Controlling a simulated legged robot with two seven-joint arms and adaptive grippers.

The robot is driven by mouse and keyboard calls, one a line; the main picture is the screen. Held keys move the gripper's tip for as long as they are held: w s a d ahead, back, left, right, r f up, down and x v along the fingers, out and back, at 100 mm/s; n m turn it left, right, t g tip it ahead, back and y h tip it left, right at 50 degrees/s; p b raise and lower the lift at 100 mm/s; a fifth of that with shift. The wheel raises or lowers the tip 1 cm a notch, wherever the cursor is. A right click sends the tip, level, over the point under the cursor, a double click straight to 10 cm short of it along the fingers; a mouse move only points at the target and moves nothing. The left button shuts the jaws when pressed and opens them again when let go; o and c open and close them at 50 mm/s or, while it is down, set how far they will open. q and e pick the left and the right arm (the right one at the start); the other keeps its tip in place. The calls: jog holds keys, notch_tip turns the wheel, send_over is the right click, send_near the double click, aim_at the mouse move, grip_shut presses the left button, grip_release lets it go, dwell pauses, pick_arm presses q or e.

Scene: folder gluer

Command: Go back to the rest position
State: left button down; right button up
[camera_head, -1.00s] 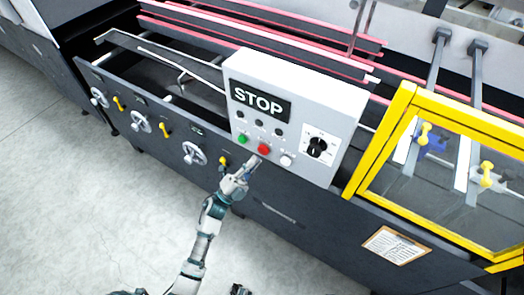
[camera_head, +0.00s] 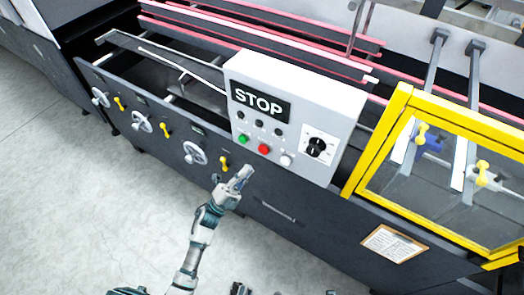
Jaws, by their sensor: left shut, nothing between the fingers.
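My left gripper (camera_head: 244,174) is shut and empty. It is in front of the dark machine side, just below the control box (camera_head: 292,118) and apart from its buttons. The box has a STOP label (camera_head: 259,103), a green button (camera_head: 243,139), a red button (camera_head: 264,149), a white button (camera_head: 286,160) and a dial (camera_head: 317,147). My left arm rises from the bottom of the view. My right gripper is not clearly visible; only small dark parts of my body show at the bottom edge.
Handwheels (camera_head: 142,121) and yellow levers (camera_head: 119,103) stick out along the machine's side. A yellow-framed guard (camera_head: 376,140) stands at right, with a clipboard (camera_head: 394,243) below it. The grey floor (camera_head: 75,215) at lower left is clear.

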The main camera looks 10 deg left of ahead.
pick_arm(q)
jog(key=w+a+f+n+y, duration=0.2)
jog(key=f+n+y, duration=0.5)
jog(key=f, duration=0.2)
jog(key=w+a+f+n+y, duration=0.2)
jog(key=a+f+n+y, duration=0.1)
jog(key=f+n+y, duration=0.4)
jog(key=s+a+f+n+g+y+p, duration=0.1)
jog(key=s+f+n+g+y, duration=0.2)
jog(key=f, duration=0.7)
jog(key=s+a+f+n+g, duration=0.1)
jog(key=s+f+g, duration=0.3)
jog(key=f, duration=0.7)
jog(key=s+f+n+g, duration=0.1)
jog(key=s+f+g, duration=0.2)
jog(key=s+f, duration=0.2)
jog(key=s+f+n+g, duration=0.1)
jog(key=s+f+g, duration=0.3)
jog(key=s, duration=0.8)
jog(key=s+f+n+g, duration=0.2)
jog(key=s+f+g, duration=0.1)
jog(key=s+f, duration=0.4)
jog(key=shift+s+d+f+g+y+p, duration=0.15)
jog(key=shift+s+f+g+y+p, duration=0.2)
jog(key=shift+s, duration=0.5)
pick_arm(e)
jog(key=s+f, duration=0.4)
jog(key=f, duration=0.5)
jog(key=shift+s+d, duration=0.15)
jog(key=shift+d, duration=0.1)
